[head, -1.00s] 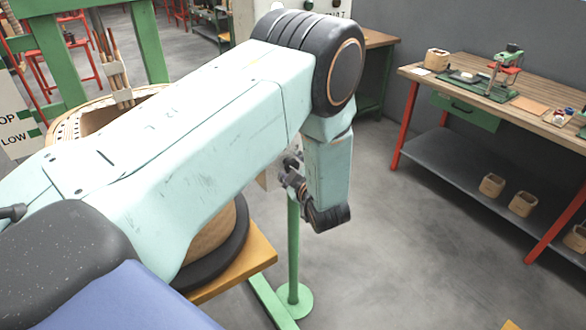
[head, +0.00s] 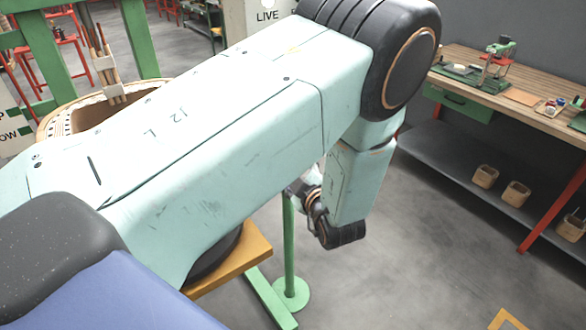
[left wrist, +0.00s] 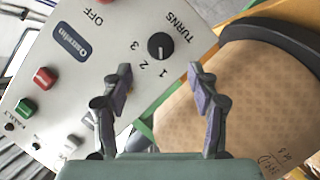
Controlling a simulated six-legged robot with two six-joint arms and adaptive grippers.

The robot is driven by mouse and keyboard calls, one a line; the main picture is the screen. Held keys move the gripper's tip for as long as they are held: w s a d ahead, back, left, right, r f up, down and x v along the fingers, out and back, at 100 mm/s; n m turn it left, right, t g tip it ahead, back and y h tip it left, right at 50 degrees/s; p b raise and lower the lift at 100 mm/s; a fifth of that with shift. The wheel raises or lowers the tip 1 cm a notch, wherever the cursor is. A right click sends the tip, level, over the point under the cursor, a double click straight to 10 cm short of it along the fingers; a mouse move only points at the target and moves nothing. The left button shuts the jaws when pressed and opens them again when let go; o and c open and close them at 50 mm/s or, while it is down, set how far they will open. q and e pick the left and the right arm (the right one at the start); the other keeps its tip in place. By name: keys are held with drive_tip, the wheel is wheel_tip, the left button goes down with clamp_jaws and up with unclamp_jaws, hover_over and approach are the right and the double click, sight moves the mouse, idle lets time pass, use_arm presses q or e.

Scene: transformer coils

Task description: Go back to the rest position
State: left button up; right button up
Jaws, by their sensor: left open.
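My left gripper (left wrist: 160,90) is open and empty in the left wrist view, its two fingers apart. Beyond its fingers is a white control panel (left wrist: 75,85) with a black turns knob (left wrist: 160,45), a red button (left wrist: 43,78) and a green button (left wrist: 26,107). The brown wrapped coil (left wrist: 235,100) is to the right of the fingers. I cannot tell that the fingers touch anything. In the head view my left arm crosses from the left and hides most of the coil and the panel; its gripper is hidden too. My right gripper is not in view.
A green post on a round foot (head: 290,293) stands below my arm's wrist. A wooden workbench (head: 470,65) with a lower grey shelf (head: 455,165) holding small boxes is at the right.

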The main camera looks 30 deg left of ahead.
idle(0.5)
use_arm(q)
drive_tip(key=s+d+f+m+g+h+b, duration=0.1)
drive_tip(key=s+d+f+m+h, duration=0.1)
drive_tip(key=s+f+m+h, duration=0.4)
drive_tip(key=s+d+f+m+g+h+b, duration=0.1)
drive_tip(key=s+d+f+m+b, duration=0.1)
drive_tip(key=s+f+m, duration=0.5)
drive_tip(key=s+d+f+m+g+h+b, duration=0.2)
drive_tip(key=s+f, duration=0.5)
drive_tip(key=s, duration=0.4)
drive_tip(key=s+d+f+m+g+h+b, duration=0.1)
drive_tip(key=s+f+m+g+h+b, duration=0.1)
drive_tip(key=s+f+m+g+b, duration=0.2)
drive_tip(key=s+f+g, duration=0.1)
drive_tip(key=s+f, duration=0.2)
drive_tip(key=s, duration=0.4)
drive_tip(key=shift+d+h, duration=0.35)
drive_tip(key=shift+h, duration=0.05)
